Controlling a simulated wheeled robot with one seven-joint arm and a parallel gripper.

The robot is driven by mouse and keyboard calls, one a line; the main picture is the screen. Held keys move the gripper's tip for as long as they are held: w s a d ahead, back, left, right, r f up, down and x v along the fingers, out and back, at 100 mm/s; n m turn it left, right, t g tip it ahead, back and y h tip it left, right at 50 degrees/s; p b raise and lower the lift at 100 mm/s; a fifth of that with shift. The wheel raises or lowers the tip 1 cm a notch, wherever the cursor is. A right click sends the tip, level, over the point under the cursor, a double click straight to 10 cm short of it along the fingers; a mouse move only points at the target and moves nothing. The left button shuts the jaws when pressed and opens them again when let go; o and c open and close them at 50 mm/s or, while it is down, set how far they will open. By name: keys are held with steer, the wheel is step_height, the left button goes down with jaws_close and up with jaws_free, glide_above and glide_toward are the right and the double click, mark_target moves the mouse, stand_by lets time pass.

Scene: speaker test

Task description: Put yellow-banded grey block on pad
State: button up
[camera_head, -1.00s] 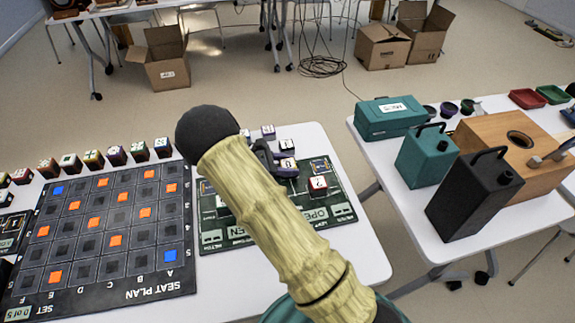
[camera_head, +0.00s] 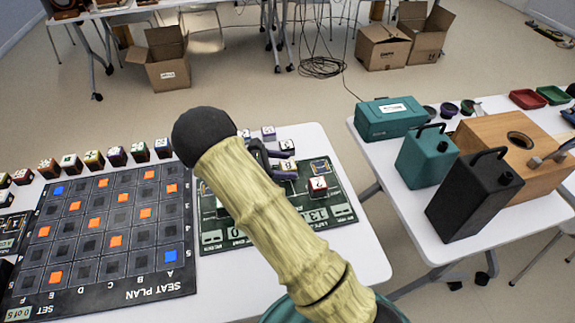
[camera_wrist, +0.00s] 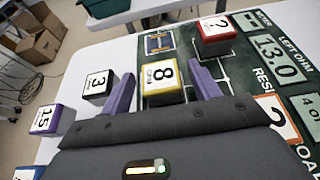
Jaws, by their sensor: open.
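A block with a white top marked 8 OHM and a yellow band (camera_wrist: 163,75) sits on the green circuit board (camera_wrist: 185,22). In the head view it shows just right of my gripper (camera_head: 264,156). In the wrist view my gripper's two purple fingers (camera_wrist: 162,70) are open, one on each side of the block, with gaps showing. A square pad outlined in blue and yellow (camera_wrist: 159,43) lies bare just beyond the block. The block's underside is hidden.
A red-sided block (camera_wrist: 215,36) and an orange-edged block (camera_wrist: 275,118) stand on the board. Blocks marked 3 (camera_wrist: 97,84) and 15 (camera_wrist: 45,118) stand off it, left of my gripper. The seat plan board (camera_head: 100,230) lies at left.

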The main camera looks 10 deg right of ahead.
steer(key=v, duration=1)
steer(key=shift+a+r, duration=0.1)
steer(key=shift+a, duration=0.2)
steer(key=shift+d, duration=0.1)
steer(key=shift+s+d, duration=0.15)
steer(key=shift+d, duration=0.2)
steer(key=s+d+m+y, duration=0.1)
steer(key=s+d+m+g+y, duration=0.1)
steer(key=d, duration=0.1)
steer(key=s+d+m+y, duration=0.1)
steer(key=y, duration=0.1)
steer(key=shift+s+d+r+g, duration=0.25)
steer(key=shift+d+g, duration=0.05)
steer(key=shift+d, duration=0.05)
steer(key=s+m+y, duration=0.1)
steer(key=s+d+m+y, duration=0.1)
steer(key=s+d+m, duration=0.1)
steer(key=shift+s+d+r+y, duration=0.1)
steer(key=shift+s+r+y, duration=0.2)
steer(key=shift+s+y, duration=0.1)
steer(key=s+d+r+m+t+y, duration=0.1)
steer(key=s+r+m+t+y, duration=0.1)
steer(key=s+m, duration=0.4)
steer(key=s+d+r+m+t+y, duration=0.2)
steer(key=s+m+y, duration=0.2)
steer(key=s+m, duration=0.2)
steer(key=shift+s+d+y, duration=0.2)
steer(key=shift+s+y, duration=0.1)
steer(key=shift+s, duration=0.25)
